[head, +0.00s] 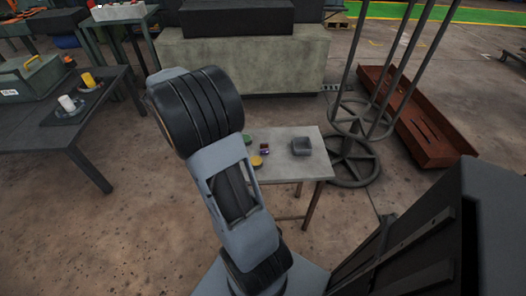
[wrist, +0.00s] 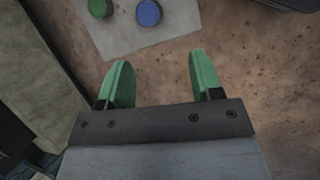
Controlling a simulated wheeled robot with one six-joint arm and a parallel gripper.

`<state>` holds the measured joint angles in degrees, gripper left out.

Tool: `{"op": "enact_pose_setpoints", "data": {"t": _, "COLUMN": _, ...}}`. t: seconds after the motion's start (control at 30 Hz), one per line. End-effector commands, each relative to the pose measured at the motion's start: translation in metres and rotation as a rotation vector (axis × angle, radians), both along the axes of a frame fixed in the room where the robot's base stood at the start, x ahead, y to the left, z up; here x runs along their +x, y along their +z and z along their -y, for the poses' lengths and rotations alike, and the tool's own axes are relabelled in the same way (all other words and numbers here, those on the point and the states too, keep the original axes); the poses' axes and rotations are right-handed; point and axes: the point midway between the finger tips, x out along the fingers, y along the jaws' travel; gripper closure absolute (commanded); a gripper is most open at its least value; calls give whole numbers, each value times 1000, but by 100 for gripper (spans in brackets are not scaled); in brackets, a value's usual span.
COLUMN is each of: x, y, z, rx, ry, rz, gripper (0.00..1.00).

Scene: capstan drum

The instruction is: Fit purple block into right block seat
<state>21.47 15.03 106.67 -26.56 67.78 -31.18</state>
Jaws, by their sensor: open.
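I cannot pick out the right block seat for sure. My gripper (wrist: 158,80) is open and empty in the wrist view, its two green fingers wide apart. It hangs above the floor and the edge of a grey surface, apart from any object. In the head view my gripper is hidden behind my arm. The purple block does not show in the wrist view.
The wrist view shows a green round piece (wrist: 99,8) and a blue one (wrist: 148,12). A metal frame (head: 352,160) stands right of the table.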

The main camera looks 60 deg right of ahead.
Motion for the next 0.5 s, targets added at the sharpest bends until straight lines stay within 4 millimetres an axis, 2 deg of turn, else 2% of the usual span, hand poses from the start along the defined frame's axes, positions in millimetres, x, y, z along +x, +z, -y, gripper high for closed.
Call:
{"op": "enact_pose_setpoints", "data": {"t": 0.03, "x": 3, "y": -18, "z": 26, "rx": -8, "ry": 16, "rz": -72, "gripper": 40}}
{"op": "enact_pose_setpoints", "data": {"t": 0.1, "x": 4, "y": -35, "z": 57, "rx": -17, "ry": 48, "rz": -165, "gripper": 40}}
{"op": "enact_pose_setpoints", "data": {"t": 0.2, "x": 2, "y": -56, "z": 94, "rx": -20, "ry": 88, "rz": -278, "gripper": 40}}
{"op": "enact_pose_setpoints", "data": {"t": 0.3, "x": -2, "y": -72, "z": 120, "rx": -16, "ry": 114, "rz": -362, "gripper": 40}}
{"op": "enact_pose_setpoints", "data": {"t": 0.5, "x": -13, "y": -94, "z": 148, "rx": -7, "ry": 141, "rz": -448, "gripper": 40}}
